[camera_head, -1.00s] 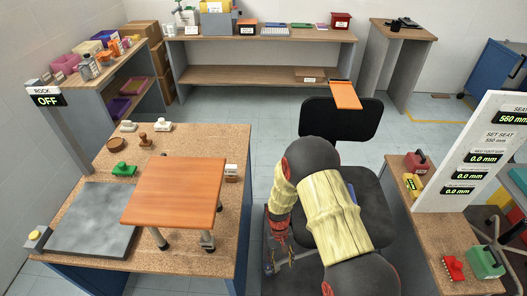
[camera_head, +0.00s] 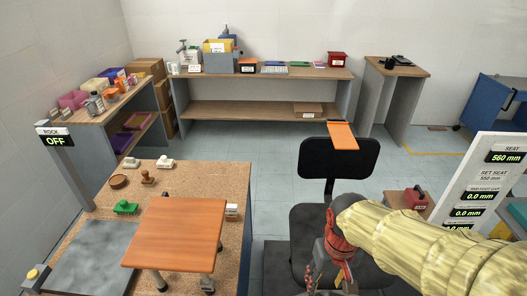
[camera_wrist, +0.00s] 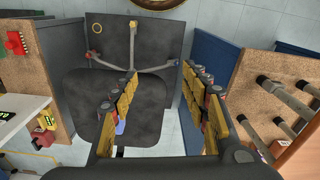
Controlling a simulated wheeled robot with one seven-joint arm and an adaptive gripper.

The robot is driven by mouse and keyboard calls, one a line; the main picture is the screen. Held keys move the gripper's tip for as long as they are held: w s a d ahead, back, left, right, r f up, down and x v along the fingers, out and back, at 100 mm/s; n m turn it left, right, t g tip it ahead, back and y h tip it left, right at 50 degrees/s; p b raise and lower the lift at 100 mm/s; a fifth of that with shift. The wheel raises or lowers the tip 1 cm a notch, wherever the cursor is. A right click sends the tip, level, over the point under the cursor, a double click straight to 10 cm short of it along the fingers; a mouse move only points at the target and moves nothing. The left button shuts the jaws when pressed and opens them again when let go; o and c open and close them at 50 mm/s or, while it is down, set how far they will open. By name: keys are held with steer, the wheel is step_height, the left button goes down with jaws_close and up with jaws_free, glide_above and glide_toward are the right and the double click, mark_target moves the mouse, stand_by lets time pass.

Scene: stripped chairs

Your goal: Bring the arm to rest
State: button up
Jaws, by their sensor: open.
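My gripper (camera_head: 333,268) hangs below my yellow-sleeved arm in front of the black chair, partly cut off by the lower frame edge. In the wrist view my gripper (camera_wrist: 160,72) is open and empty, its two yellow-padded fingers wide apart. The black office chair (camera_head: 340,160) stands behind my arm, its seat partly hidden by it. It also shows dark between and left of the fingers in the wrist view (camera_wrist: 150,105). I cannot tell from these views whether the gripper touches the chair.
A wooden workbench (camera_head: 200,176) at left bears an orange board (camera_head: 175,235) on metal legs and a grey plate (camera_head: 88,262). A white display panel (camera_head: 492,185) stands at right, near a red box (camera_head: 415,198). Free floor (camera_head: 275,165) lies beyond the chair.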

steer(key=s+d+r+t+p, duration=0.1)
steer(key=s+r+t, duration=0.1)
steer(key=r, duration=0.5)
steer(key=s+d+r+m+t+p, duration=0.1)
steer(key=s+d+r+t, duration=0.1)
steer(key=r, duration=0.6)
steer(key=shift+s+d+r+t, duration=0.15)
steer(key=shift+s+d+t, duration=0.15)
steer(key=shift+s+t, duration=0.35)
steer(key=shift+s, duration=0.1)
